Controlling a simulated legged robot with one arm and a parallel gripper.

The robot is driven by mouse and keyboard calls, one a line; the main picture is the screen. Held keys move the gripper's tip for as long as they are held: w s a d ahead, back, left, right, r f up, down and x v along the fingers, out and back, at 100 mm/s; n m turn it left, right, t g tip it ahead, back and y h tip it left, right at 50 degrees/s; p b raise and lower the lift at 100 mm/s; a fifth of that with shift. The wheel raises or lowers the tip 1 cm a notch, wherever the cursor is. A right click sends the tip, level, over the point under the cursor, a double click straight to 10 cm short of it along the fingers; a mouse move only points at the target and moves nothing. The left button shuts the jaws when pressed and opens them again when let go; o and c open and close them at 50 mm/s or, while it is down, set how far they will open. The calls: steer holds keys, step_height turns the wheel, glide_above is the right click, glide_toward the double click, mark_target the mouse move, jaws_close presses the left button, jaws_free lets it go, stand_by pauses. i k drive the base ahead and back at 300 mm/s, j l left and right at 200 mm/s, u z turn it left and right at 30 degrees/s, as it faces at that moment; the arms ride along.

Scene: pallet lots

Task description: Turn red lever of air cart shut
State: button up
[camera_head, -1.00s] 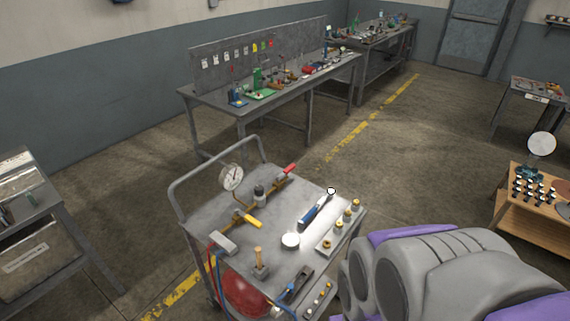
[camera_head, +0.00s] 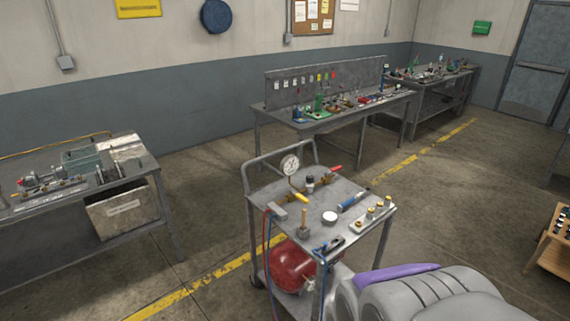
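The air cart (camera_head: 345,228) stands at the middle of the view, a grey metal cart with a push handle. Its red lever (camera_head: 335,169) is at the far right end of the brass pipe on the top, near the back edge. A yellow lever (camera_head: 300,197) sits on the same pipe nearer to me. A round pressure gauge (camera_head: 290,165) stands above the pipe. A red tank (camera_head: 292,267) is on the lower shelf. The red lever is small here and its exact angle is hard to tell. My gripper is not in view; a grey and purple part of my body is at the bottom right.
A workbench with a pegboard (camera_head: 322,87) stands behind the cart, with another bench (camera_head: 460,70) beyond it. A cluttered bench (camera_head: 150,166) is at left. A wooden stand (camera_head: 545,250) is at the right edge. Floor around the cart is open, crossed by yellow lines.

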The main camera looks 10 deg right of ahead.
mark_target(332, 170)
steer(key=i+l+u, duration=0.3)
steer(key=l+u, duration=0.35)
steer(key=i+l+u, duration=0.15)
steer(key=l+u, duration=0.15)
steer(key=i+l, duration=0.1)
steer(key=l, duration=0.4)
steer(key=i+l, duration=0.1)
steer(key=l, duration=0.35)
steer(key=i+l, duration=0.1)
steer(key=l, duration=0.4)
steer(key=i+l, duration=0.1)
steer(key=l, duration=0.4)
steer(key=i+l, duration=0.1)
steer(key=l, duration=0.35)
steer(key=i+l, duration=0.1)
steer(key=l, duration=0.4)
steer(key=i+l, duration=0.1)
steer(key=l, duration=0.4)
steer(key=i+l, duration=0.1)
steer(key=l, duration=0.35)
